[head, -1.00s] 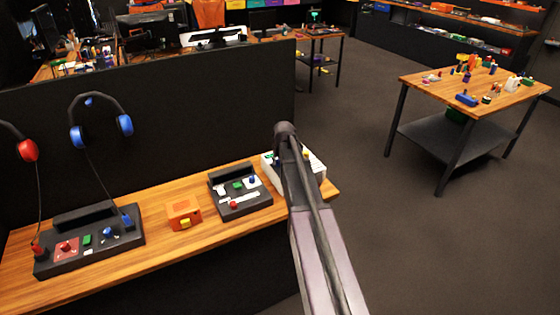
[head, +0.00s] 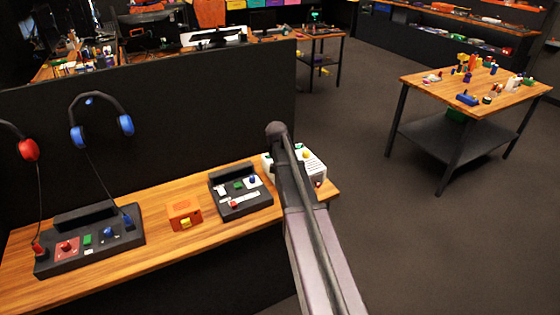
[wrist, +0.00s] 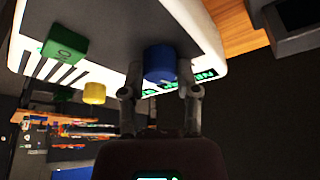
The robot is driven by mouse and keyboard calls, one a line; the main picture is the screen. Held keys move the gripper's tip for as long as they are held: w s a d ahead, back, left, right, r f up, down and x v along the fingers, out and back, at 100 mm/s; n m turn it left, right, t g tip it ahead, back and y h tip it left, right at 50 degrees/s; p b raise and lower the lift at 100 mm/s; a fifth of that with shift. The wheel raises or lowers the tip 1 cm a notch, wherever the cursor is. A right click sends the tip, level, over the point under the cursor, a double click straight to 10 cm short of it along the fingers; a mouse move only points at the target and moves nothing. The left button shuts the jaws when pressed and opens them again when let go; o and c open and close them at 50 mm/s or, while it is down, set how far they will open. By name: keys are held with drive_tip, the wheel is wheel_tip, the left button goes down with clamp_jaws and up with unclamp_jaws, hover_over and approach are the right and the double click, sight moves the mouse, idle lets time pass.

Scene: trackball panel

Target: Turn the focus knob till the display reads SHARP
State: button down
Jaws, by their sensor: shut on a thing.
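The white panel (head: 316,172) stands at the right end of the wooden bench, partly hidden behind my arm. In the wrist view the panel (wrist: 200,22) fills the top. My gripper (wrist: 161,90) has a finger on each side of a blue knob (wrist: 160,62) and is shut on it. A dark display strip with green characters (wrist: 204,77) lies behind the fingers. Only part of its text shows, turned over, and I cannot read the word. No label on the knob is legible. My gripper is hidden behind my arm in the head view.
Close to the blue knob are a yellow knob (wrist: 94,93) and a green block-shaped control (wrist: 66,43). A dark control panel (head: 240,192) and an orange box (head: 184,213) stand left on the bench. A black partition (head: 180,130) rises behind.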

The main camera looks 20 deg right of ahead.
drive_tip(key=shift+c, duration=1.7)
unclamp_jaws()
drive_tip(key=shift+n, duration=0.3)
